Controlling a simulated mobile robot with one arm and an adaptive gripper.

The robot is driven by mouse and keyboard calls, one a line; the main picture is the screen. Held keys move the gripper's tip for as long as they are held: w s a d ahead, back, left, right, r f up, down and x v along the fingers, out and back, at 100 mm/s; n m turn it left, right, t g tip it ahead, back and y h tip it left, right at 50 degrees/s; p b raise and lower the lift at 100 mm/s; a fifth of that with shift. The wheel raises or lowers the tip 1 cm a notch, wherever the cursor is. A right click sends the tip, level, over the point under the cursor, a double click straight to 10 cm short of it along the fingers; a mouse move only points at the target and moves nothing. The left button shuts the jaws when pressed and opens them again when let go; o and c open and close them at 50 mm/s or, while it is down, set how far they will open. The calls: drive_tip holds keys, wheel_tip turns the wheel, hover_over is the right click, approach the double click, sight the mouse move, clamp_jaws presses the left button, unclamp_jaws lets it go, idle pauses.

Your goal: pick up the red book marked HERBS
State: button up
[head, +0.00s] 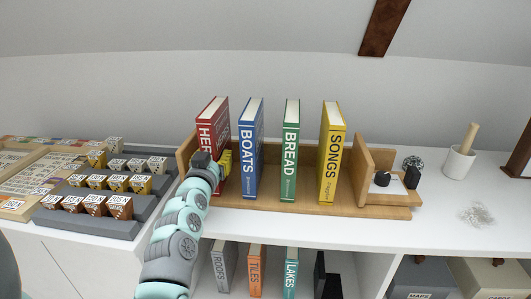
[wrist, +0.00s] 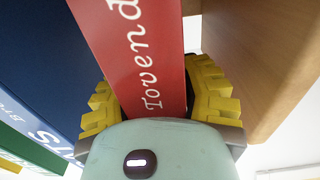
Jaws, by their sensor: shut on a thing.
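The red book marked HERBS (head: 211,119) stands upright at the left end of the wooden book rack (head: 290,201) in the head view, and my arm hides its lower part. In the wrist view the red spine (wrist: 140,60) with white script runs between my yellow fingers. My gripper (head: 213,166) is shut on the lower part of this book, one finger on each side; it also shows in the wrist view (wrist: 158,105). I cannot tell whether the book's bottom touches the rack.
The blue BOATS book (head: 250,150) stands close to the right. The green BREAD book (head: 290,150) and yellow SONGS book (head: 331,155) stand farther right. The rack's wooden end panel (wrist: 262,60) is close beside my gripper. A stepped grey stand (head: 90,222) with several blocks is at left.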

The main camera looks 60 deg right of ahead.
clamp_jaws()
